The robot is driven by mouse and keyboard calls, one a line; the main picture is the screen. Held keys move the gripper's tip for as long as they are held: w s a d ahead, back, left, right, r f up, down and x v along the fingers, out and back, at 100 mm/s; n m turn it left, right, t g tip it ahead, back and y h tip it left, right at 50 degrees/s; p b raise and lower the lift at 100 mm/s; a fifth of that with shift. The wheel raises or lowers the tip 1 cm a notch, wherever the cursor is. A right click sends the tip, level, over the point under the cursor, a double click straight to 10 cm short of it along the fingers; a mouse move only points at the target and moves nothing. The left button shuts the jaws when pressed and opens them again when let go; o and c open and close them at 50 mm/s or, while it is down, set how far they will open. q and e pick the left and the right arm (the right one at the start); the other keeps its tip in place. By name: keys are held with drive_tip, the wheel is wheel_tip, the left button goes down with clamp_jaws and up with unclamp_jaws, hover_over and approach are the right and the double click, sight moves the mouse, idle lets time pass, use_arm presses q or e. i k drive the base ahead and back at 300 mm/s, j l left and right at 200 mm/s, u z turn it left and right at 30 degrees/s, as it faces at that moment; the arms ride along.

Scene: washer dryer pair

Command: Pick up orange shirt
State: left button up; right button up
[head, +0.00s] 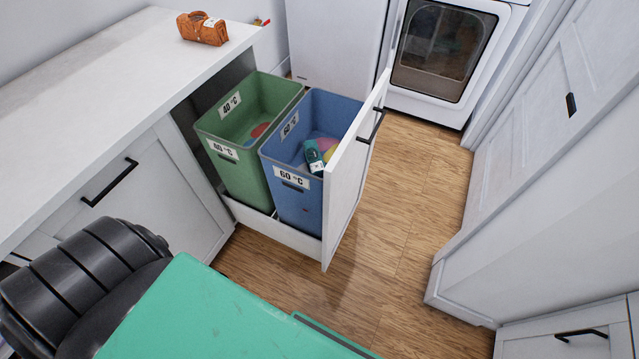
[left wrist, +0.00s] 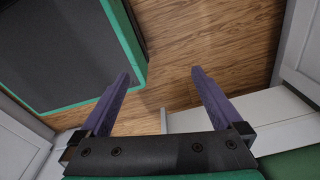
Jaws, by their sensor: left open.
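The orange shirt (head: 202,28) is folded into a small bundle with a white label. It lies on the far end of the white countertop (head: 110,65) in the head view. My left gripper (left wrist: 160,77) shows in the left wrist view, with its two purple fingers spread apart and nothing between them. Wooden floor lies beyond the fingers, and the shirt is not in that view. In the head view my left arm enters at the lower left, but its gripper does not show. My right gripper is in neither view.
A pulled-out drawer (head: 352,165) holds a green bin (head: 240,160) and a blue bin (head: 298,195) with some clothes inside. A white front-loading machine (head: 440,50) stands at the back. White cabinets (head: 550,150) line the right. The wooden floor (head: 410,190) between is clear.

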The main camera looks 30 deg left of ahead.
sight(197, 26)
drive_tip(key=u, duration=1.15)
drive_tip(key=i+l, duration=0.05)
